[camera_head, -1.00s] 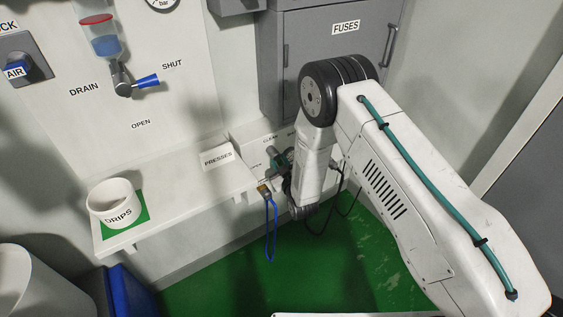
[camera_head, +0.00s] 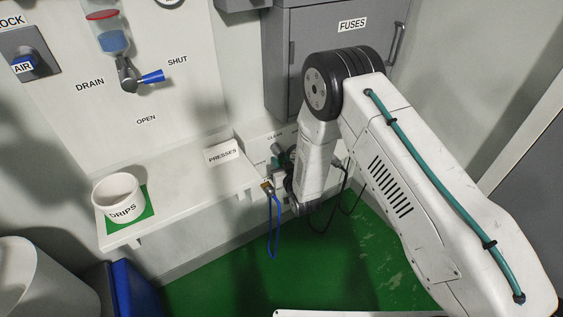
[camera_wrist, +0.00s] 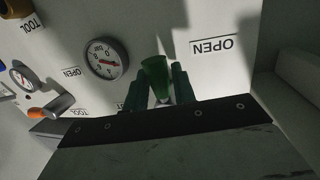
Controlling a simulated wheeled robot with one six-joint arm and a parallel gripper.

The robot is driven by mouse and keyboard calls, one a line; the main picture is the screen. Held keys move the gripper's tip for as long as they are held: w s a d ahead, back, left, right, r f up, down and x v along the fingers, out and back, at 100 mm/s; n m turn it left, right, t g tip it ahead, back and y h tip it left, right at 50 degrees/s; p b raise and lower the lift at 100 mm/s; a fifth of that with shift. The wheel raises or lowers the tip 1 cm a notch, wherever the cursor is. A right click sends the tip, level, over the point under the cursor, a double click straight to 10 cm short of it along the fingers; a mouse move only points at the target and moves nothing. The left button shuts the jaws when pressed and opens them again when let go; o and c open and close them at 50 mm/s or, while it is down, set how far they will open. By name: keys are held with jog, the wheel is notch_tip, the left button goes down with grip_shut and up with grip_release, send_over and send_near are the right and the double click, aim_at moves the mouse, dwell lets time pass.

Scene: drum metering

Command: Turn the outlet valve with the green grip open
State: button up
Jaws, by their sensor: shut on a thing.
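The green grip (camera_wrist: 155,75) of the outlet valve shows in the wrist view, standing between the two dark green fingers of my gripper (camera_wrist: 158,88). My gripper is shut on it. A white plate with the word OPEN (camera_wrist: 212,46) lies beside the grip, to its right in the wrist view. The valve's body is hidden behind the grip and the gripper. In the head view my forearm reaches down beside the shelf's right end and mostly hides the gripper and the valve.
In the wrist view a round gauge (camera_wrist: 106,58) and an orange-gripped handle (camera_wrist: 50,108) are on the left. In the head view a white shelf (camera_head: 185,190) carries a DRIPS cup (camera_head: 119,197). A grey FUSES cabinet (camera_head: 310,60) stands behind my arm. A blue cable (camera_head: 274,230) hangs near the shelf.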

jog(key=o, duration=1)
jog(key=v, duration=0.7)
jog(key=shift+s+d, duration=0.15)
jog(key=shift+s, duration=0.2)
